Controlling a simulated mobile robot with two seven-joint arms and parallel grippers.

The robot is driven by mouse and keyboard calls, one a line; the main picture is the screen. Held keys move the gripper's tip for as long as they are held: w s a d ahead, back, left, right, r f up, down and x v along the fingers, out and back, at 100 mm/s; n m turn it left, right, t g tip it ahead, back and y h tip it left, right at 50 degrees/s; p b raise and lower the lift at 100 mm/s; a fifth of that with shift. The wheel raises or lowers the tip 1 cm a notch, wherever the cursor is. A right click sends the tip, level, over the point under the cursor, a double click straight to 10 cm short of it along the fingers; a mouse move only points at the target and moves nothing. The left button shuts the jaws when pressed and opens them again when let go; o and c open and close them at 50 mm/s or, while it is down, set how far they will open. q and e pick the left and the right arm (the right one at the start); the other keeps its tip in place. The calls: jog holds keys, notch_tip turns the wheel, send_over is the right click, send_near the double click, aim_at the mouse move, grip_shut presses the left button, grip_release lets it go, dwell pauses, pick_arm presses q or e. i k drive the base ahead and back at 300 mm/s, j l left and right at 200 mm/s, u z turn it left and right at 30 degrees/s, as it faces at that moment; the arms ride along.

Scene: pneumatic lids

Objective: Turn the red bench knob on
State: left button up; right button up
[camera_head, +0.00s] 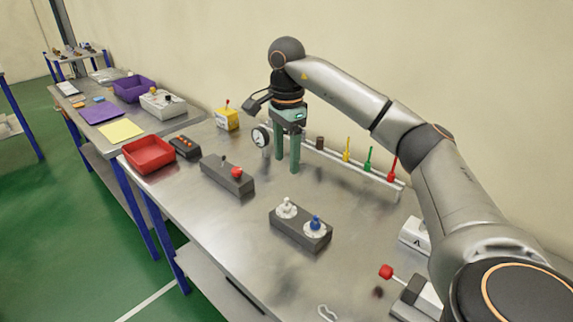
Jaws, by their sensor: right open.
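A red knob (237,172) sits on a long dark block (221,177) on the metal bench, beside a small lever-like part. My left gripper is not in view.
A dark block with white and blue knobs (314,224) stands in front of my right gripper. A red tray (149,155) is at the left edge.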

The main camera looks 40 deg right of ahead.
aim_at(236, 172)
jog(key=k+j, duration=0.75)
jog(key=j, duration=0.2)
